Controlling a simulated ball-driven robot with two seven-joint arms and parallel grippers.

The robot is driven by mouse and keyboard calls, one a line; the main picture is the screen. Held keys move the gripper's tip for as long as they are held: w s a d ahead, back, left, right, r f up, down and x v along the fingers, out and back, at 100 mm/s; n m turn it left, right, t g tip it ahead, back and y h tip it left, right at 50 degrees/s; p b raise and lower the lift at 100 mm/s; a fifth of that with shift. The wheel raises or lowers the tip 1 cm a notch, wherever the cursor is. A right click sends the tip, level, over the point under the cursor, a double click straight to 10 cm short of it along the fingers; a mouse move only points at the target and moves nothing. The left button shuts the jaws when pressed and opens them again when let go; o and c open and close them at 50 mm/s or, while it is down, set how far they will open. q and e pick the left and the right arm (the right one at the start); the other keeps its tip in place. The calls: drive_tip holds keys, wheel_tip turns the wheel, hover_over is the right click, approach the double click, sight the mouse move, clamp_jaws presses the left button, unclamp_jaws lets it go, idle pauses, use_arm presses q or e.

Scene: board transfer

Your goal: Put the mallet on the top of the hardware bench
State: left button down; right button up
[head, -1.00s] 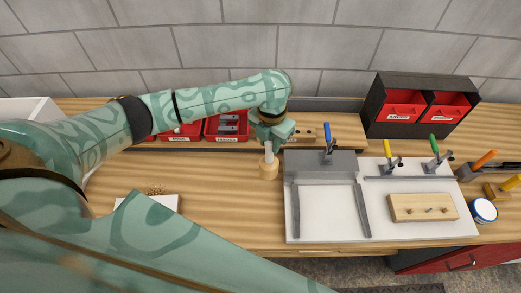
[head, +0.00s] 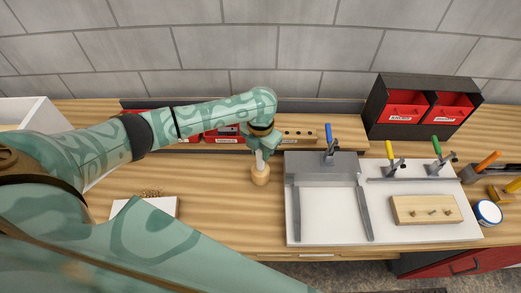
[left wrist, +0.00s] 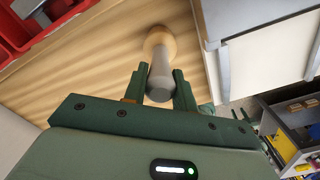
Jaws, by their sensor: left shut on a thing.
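The mallet (head: 260,175) has a pale wooden head and a grey handle. It is upright, head down, over the wooden bench top (head: 225,195), left of the white board. I cannot tell whether its head touches the wood. My left gripper (head: 264,146) reaches in from the left and is shut on the handle above the head. In the left wrist view the mallet head (left wrist: 160,42) lies beyond the fingertips, with the handle between the fingers of the gripper (left wrist: 161,85). My right gripper is not in view.
A white board (head: 335,215) with a grey metal fixture and toggle clamps stands right of the mallet. A wooden block (head: 425,209) lies on it. Red bins (head: 222,135) and a holed wooden strip (head: 297,134) are behind. A small white box (head: 160,205) sits front left.

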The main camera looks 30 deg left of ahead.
use_arm(q)
drive_tip(key=shift+f, duration=0.15)
drive_tip(key=c, duration=1.1)
unclamp_jaws()
wheel_tip(320, 180, up, 12)
drive_tip(key=p, duration=0.2)
drive_tip(key=shift+r+p, duration=0.2)
drive_tip(key=shift+p, duration=0.1)
